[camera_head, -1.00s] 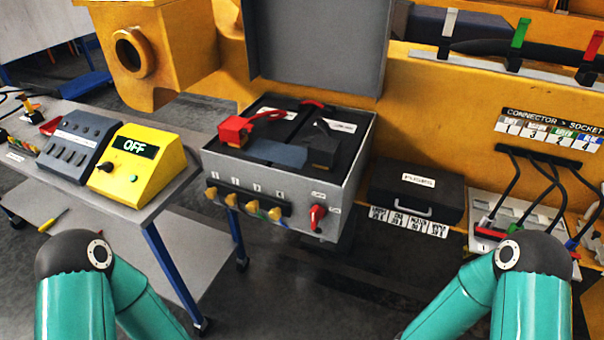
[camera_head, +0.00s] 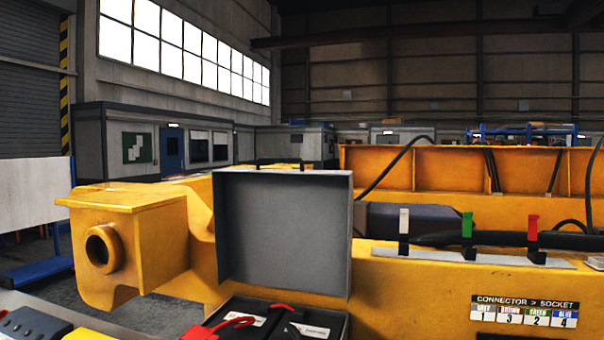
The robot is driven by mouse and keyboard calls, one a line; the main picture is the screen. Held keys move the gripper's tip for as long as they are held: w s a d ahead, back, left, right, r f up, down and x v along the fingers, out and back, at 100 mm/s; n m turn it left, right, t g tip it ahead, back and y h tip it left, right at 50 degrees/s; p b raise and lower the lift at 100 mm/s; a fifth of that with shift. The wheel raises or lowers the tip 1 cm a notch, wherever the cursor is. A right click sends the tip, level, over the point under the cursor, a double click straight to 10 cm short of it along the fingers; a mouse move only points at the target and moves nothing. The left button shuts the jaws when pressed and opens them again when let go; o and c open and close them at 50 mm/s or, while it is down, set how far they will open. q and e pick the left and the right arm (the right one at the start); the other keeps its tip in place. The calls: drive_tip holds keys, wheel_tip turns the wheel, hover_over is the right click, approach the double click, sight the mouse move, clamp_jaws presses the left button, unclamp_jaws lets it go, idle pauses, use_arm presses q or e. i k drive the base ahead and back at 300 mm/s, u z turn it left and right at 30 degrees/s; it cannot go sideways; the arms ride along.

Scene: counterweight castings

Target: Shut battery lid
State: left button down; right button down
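The grey battery lid (camera_head: 284,232) stands open and upright at the back of the battery box. Only the top of the open battery box (camera_head: 343,325) shows at the bottom edge of the view. Inside it are a red clamp with a red cable (camera_head: 228,324), white labels and part of a black clamp. The front of the box is below the frame. Neither of my grippers is in view, and no part of my arms shows.
A yellow machine frame (camera_head: 420,285) runs behind the lid, with white, green and red clips (camera_head: 467,226) on its ledge. A yellow block with a round hole (camera_head: 128,245) juts out at left. Part of a grey bench with a control box (camera_head: 32,325) shows at lower left.

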sight(292, 229)
drive_tip(key=z, duration=0.85)
drive_tip(key=k, duration=0.95)
drive_tip(key=u, duration=0.8)
drive_tip(key=i, duration=1)
drive_tip(key=u, duration=0.05)
